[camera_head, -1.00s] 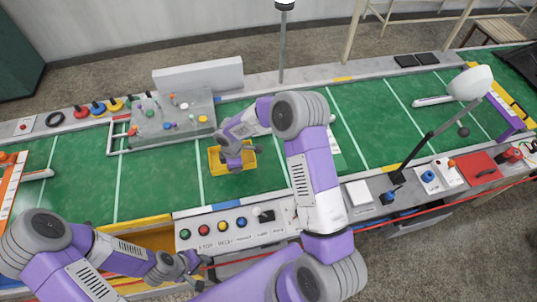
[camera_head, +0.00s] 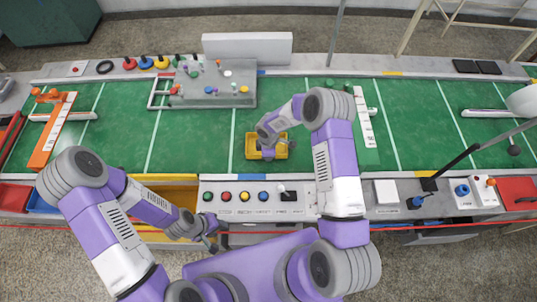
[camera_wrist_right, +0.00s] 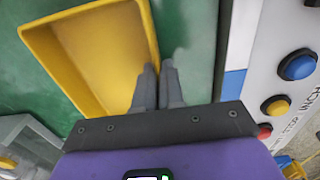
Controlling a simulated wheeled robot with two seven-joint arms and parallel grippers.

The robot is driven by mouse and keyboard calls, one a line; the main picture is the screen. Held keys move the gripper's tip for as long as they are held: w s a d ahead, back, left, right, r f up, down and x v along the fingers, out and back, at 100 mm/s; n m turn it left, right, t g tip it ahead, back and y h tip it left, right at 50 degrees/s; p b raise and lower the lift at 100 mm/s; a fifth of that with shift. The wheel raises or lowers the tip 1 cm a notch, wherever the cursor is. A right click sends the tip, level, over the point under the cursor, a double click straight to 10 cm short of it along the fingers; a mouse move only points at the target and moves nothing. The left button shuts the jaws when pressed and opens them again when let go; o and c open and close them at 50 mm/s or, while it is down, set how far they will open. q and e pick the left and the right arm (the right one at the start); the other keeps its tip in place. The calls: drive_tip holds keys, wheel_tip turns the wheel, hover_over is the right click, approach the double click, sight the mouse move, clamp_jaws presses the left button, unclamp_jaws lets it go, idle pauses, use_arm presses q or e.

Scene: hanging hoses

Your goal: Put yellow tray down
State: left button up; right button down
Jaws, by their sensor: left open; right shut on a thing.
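The yellow tray (camera_head: 251,150) is at the middle of the green worktop (camera_head: 210,155) in the head view, flat or nearly so. I cannot tell whether it touches the surface. In the right wrist view the tray (camera_wrist_right: 95,50) looks empty, with its inside facing the camera. My right gripper (camera_head: 267,152) is over the tray and shut on its side wall; its fingers (camera_wrist_right: 158,80) pinch that wall in the right wrist view. My left gripper (camera_head: 212,243) is open and empty, low in front of the bench's front edge.
A grey block with colored knobs (camera_head: 213,88) stands behind and left of the tray. A panel with colored buttons (camera_head: 250,198) runs along the front edge. An orange rack (camera_head: 52,130) is at far left. Green surface on both sides of the tray is clear.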

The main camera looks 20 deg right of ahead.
use_arm(q)
drive_tip(key=shift+f, duration=0.25)
use_arm(e)
drive_tip(key=shift+f, duration=0.15)
drive_tip(key=c, duration=1.2)
unclamp_jaws()
drive_tip(key=shift+c, duration=0.2)
use_arm(q)
drive_tip(key=shift+r, duration=0.1)
drive_tip(key=shift+r, duration=0.25)
use_arm(e)
drive_tip(key=shift+r, duration=0.3)
use_arm(q)
drive_tip(key=shift+r+p, duration=0.15)
drive_tip(key=shift+p, duration=0.2)
use_arm(e)
wheel_tip(320, 180, up, 12)
use_arm(q)
drive_tip(key=shift+r, duration=0.1)
use_arm(e)
drive_tip(key=shift+s, duration=0.1)
